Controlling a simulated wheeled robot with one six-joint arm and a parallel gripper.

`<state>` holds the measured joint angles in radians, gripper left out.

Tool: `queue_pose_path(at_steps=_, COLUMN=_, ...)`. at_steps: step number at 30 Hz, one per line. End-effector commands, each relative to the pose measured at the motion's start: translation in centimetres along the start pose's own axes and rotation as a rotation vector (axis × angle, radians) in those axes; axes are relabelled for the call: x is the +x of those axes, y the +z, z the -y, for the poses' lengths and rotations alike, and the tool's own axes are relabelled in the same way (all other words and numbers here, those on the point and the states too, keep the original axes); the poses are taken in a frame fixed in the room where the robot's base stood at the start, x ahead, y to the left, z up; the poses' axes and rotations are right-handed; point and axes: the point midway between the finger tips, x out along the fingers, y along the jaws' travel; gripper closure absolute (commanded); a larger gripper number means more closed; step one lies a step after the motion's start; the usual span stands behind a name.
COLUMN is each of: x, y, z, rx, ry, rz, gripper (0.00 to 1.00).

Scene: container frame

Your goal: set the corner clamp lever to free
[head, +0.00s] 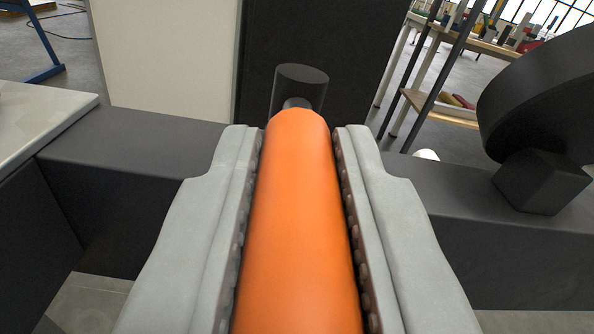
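The orange lever handle (298,220) runs up the middle of the head view, from the bottom edge to a dark grey cylindrical pivot (301,88). My gripper (298,140) has one grey finger on each side of the handle. Its ribbed inner pads lie along both sides of the orange surface, with little or no gap. The near end of the handle is cut off by the bottom edge. No marking for the lever's position is visible.
A dark horizontal beam (130,155) crosses behind the gripper, and a dark upright post (350,60) stands behind the pivot. A dark curved part on a block (541,180) is at the right. A light panel (160,55) and shelves (440,105) are farther back.

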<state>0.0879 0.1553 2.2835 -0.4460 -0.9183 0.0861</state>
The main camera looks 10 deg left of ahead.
Motion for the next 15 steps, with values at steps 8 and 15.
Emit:
queue_pose_path(at_steps=8, x=-0.01, y=0.0, z=-0.03, rx=0.0, ry=-0.002, rz=0.0, gripper=1.0)
queue_pose_path(at_steps=15, x=-0.01, y=0.08, z=-0.4, rx=0.0, ry=-0.04, rz=-0.007, gripper=1.0)
